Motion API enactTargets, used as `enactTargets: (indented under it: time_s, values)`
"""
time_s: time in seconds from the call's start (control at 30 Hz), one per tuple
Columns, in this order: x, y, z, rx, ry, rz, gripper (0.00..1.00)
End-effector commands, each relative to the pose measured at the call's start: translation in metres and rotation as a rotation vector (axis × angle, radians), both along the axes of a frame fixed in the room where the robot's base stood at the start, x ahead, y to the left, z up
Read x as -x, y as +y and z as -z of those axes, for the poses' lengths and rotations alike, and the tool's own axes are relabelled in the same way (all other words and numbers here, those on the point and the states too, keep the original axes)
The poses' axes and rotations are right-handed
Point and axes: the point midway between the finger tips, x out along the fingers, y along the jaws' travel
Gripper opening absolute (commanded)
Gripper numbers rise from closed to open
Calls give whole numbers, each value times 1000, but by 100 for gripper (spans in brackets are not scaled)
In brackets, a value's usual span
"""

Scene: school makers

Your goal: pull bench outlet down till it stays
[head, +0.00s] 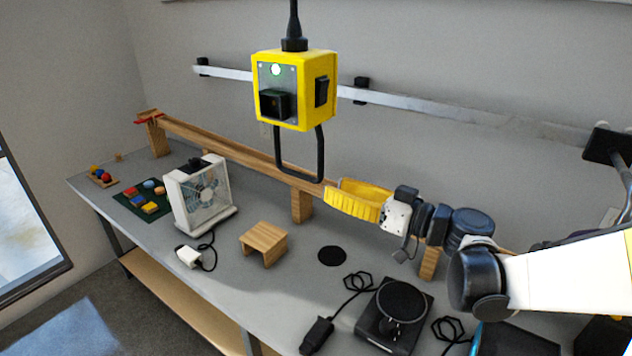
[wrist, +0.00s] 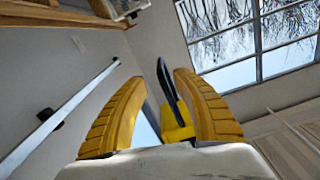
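The bench outlet (head: 294,92) is a yellow box hanging from a black cord above the bench, with a lit green lamp, a dark socket and a side switch. A black loop handle (head: 322,155) hangs under it. My gripper (head: 336,194) has yellow fingers pointing left, just right of the handle's lower end. In the wrist view my gripper (wrist: 158,76) is open, its fingers wide apart. The black handle (wrist: 165,84) and part of the yellow outlet (wrist: 178,122) show in the gap between them. No finger is seen closed on the handle; whether one touches it I cannot tell.
Below stand a white fan (head: 200,197), a small wooden stool (head: 264,241) and a black turntable-like device (head: 394,318) on the grey bench (head: 240,285). A wooden track (head: 235,150) runs behind the handle and my gripper. A metal rail (head: 430,107) crosses the wall.

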Motion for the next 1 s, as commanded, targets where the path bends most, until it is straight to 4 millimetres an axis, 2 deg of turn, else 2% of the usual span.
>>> enactTargets:
  time_s: [0.1,0.23,0.67,0.77,0.83,0.93,1.0]
  values:
    - [11,-16,0,0,0,2,34]
    - [18,-23,0,0,0,0,34]
    - [23,-21,3,13,29,-3,34]
    - [36,-10,16,63,138,1,34]
    - [52,-1,33,124,264,19,34]
    - [86,3,63,236,464,90,34]
    - [111,-5,83,316,586,172,34]
